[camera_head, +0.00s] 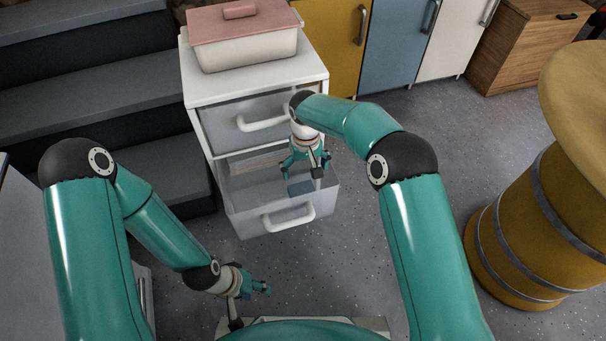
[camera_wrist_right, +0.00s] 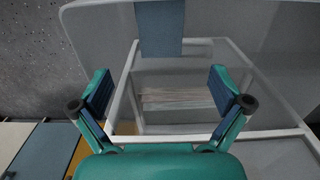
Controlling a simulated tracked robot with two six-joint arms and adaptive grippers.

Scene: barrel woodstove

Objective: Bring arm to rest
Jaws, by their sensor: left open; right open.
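My right gripper (camera_head: 306,166) is open and hangs over the pulled-out lower drawer (camera_head: 240,200) of a white cabinet. In the right wrist view its two fingers (camera_wrist_right: 161,90) stand wide apart with nothing between them. A blue-grey flat piece (camera_head: 300,188) shows just below the right gripper, by the drawer's front; it also shows in the right wrist view (camera_wrist_right: 160,27). My left gripper (camera_head: 258,287) is low in front of my base, seen side-on, open and with nothing visible in it.
A pink-lidded cream dish (camera_head: 247,50) stands on the cabinet top (camera_head: 200,88). The upper drawer (camera_head: 245,122) has a white handle. Dark steps (camera_head: 85,95) lie left, a yellow barrel (camera_head: 520,220) right. Grey floor (camera_head: 440,125) is clear between cabinet and barrel.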

